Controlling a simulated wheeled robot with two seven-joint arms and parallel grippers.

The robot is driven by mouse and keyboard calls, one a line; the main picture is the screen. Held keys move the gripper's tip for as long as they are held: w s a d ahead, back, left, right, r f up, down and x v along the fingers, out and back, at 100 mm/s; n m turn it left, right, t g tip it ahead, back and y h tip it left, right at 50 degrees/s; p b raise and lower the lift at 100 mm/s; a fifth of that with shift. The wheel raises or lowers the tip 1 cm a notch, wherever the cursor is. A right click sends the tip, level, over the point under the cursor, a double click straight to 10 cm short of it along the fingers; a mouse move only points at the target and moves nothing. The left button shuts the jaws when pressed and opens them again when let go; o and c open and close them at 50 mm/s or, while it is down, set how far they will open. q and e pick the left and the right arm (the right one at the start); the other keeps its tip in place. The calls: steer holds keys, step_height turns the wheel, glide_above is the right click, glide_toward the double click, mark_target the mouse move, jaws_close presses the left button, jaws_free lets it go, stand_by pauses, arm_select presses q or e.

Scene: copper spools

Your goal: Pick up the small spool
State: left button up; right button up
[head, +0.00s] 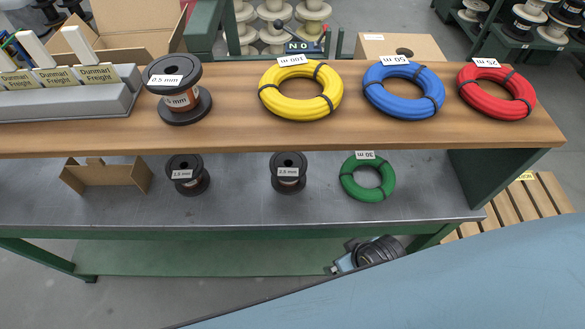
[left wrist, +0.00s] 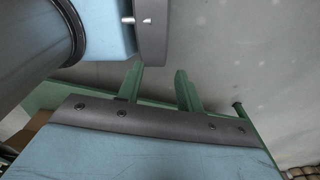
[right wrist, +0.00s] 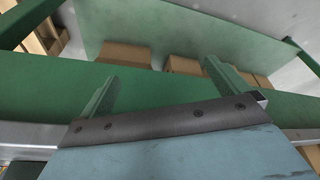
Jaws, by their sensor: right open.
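Two small black spools stand upright on the grey lower surface in the head view: one left of centre (head: 187,181), labelled about 1.5 mm, and one nearer the middle (head: 288,178), labelled about 2.5 mm. A larger black spool with copper wire (head: 178,98), labelled 0.5 mm, stands on the wooden shelf above. My left gripper (left wrist: 160,85) is open and empty in the left wrist view, over grey floor. My right gripper (right wrist: 160,85) is open and empty in the right wrist view, its fingers wide apart near green framework. Neither wrist view shows a spool.
Yellow (head: 270,100), blue (head: 375,98) and red (head: 470,100) cable coils lie on the wooden shelf (head: 240,135). A green coil (head: 350,190) and an open cardboard box (head: 100,178) sit on the lower surface (head: 240,205). The overhanging shelf limits room above the small spools.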

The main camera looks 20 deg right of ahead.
mark_target(293, 167)
steer(key=w+r+t+y, duration=0.1)
steer(key=w+r, duration=0.1)
steer(key=r, duration=0.2)
steer(key=w+a+r+n+t+y, duration=0.1)
steer(key=w+r+t, duration=0.1)
steer(key=w+r, duration=0.1)
steer(key=w+a+r+t, duration=0.1)
steer(key=w+r+t, duration=0.1)
steer(key=r, duration=0.3)
steer(key=shift+w+a+r+n+y+p, duration=0.15)
steer(key=shift+w+a+n+y+p, duration=0.05)
steer(key=shift+w+n+y+p, duration=0.25)
steer(key=w+a+r+t+y, duration=0.1)
steer(key=w+r+t+y, duration=0.2)
steer(key=w+r+t, duration=0.15)
steer(key=shift+n+g+h, duration=0.25)
steer(key=shift+n+g, duration=0.2)
steer(key=x, duration=0.4)
steer(key=b+x, duration=0.1)
steer(key=x, duration=0.3)
steer(key=r+x, duration=0.1)
steer(key=x, duration=0.3)
steer(key=shift+w+a+f, duration=0.2)
steer(key=shift+w, duration=0.3)
arm_select(q)
steer(key=shift+w+f, duration=0.2)
steer(key=shift+w, duration=0.15)
